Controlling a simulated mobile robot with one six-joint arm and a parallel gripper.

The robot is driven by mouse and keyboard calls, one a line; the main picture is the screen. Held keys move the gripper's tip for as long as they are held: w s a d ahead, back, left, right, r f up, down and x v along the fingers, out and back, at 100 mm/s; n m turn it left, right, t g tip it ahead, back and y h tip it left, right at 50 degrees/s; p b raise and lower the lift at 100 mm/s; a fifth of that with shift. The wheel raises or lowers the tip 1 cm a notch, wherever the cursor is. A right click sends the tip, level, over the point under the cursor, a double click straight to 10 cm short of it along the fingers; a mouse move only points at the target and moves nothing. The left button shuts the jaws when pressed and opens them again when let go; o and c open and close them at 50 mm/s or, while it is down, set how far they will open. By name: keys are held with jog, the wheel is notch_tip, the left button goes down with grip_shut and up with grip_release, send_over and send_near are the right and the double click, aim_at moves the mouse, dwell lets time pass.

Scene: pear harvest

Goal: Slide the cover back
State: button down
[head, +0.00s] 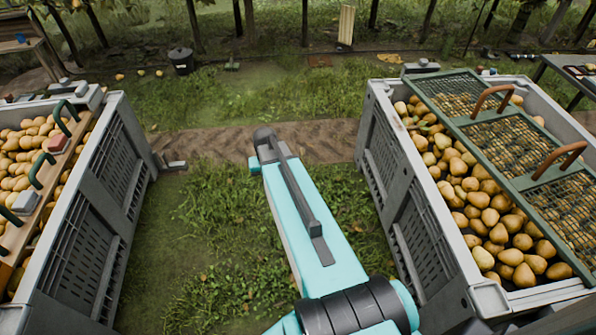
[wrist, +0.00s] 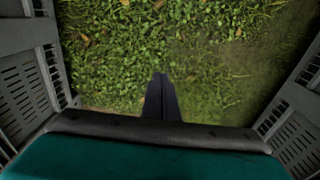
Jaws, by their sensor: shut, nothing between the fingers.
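The cover (head: 502,140) is a green frame with mesh panels, lying across the right crate (head: 412,215). It has two brown handles, a far one (head: 493,97) and a near one (head: 560,160). It lies over the right part of the crate's opening, and pears (head: 462,185) show bare along the left side. My gripper (wrist: 161,78) shows in the wrist view as dark fingers, shut and empty, above grass between crate walls. It is apart from the cover, which is out of the wrist view. I cannot make out my gripper in the head view.
A left crate (head: 105,190) holds pears and a board (head: 55,185) with green handles. Grass (head: 215,225) lies between the crates. Slatted crate walls flank my gripper at left (wrist: 25,85) and right (wrist: 295,115). A dark bucket (head: 181,62) stands farther back.

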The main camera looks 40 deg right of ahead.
jog(key=s+a+f+n+g, duration=0.1)
jog(key=s+a+f+n, duration=0.15)
jog(key=a, duration=0.65)
jog(key=s+a+f+n, duration=0.2)
jog(key=s+a+f, duration=0.15)
jog(key=a, duration=0.55)
jog(key=s+a+f+g, duration=0.1)
jog(key=s+f, duration=0.3)
jog(key=s, duration=0.4)
jog(key=s+a+f+n+g, duration=0.1)
jog(key=s+a+f+g, duration=0.1)
jog(key=s+f, duration=0.3)
jog(key=s+a+f+g, duration=0.1)
jog(key=s+f, duration=0.4)
jog(key=s, duration=0.5)
jog(key=shift+s+a+f+g+y, duration=0.15)
jog(key=shift+s+a+g+y, duration=0.15)
jog(key=shift+s+g, duration=0.1)
jog(key=shift+w+n, duration=0.15)
jog(key=shift+n, duration=0.1)
